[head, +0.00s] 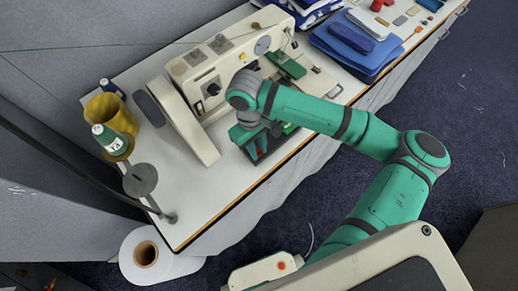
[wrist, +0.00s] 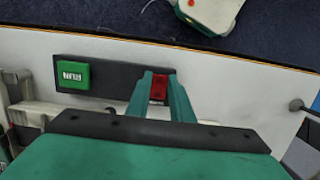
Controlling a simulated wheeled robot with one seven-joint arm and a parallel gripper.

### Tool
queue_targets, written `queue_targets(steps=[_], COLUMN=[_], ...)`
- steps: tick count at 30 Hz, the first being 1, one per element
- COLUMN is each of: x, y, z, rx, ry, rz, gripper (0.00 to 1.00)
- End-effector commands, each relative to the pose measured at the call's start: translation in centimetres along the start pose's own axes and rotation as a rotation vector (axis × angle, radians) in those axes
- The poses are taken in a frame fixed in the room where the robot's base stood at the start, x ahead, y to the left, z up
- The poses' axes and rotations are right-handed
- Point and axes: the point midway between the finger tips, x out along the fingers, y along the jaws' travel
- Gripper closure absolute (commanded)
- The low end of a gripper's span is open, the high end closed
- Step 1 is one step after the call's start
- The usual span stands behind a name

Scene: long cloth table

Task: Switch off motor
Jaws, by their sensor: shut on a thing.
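A dark switch plate (wrist: 117,80) lies at the table's front edge in the wrist view. It carries a green RUN button (wrist: 73,75) at its left end and a red button (wrist: 159,84) at its right end. My gripper (wrist: 161,78) reaches over the plate with its two green fingers on either side of the red button, shut on it. The fingers partly cover the plate around the red button. In the head view, my gripper (head: 248,138) is low beside the sewing machine (head: 208,82), and my arm and gripper hide most of the plate.
The white table (head: 185,205) has a bare stretch at its near left end. A yellow cup (head: 117,112), a green thread cone (head: 111,139) and a grey-topped stand (head: 140,180) are at left. Folded blue cloth (head: 350,50) lies beyond the machine. A white roll (head: 147,254) stands on the floor.

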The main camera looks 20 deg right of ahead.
Motion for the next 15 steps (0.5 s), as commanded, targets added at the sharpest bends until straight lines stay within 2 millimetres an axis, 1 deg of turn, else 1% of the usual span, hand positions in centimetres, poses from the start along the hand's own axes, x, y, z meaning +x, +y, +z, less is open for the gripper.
queue_targets(steps=[6, 15], x=[-0.08, -0.12], y=[0.01, -0.03], z=[-0.30, -0.29], rx=[0.000, 0.000], ry=[-0.089, -0.097], rz=[0.001, 0.000], gripper=[1.00, 1.00])
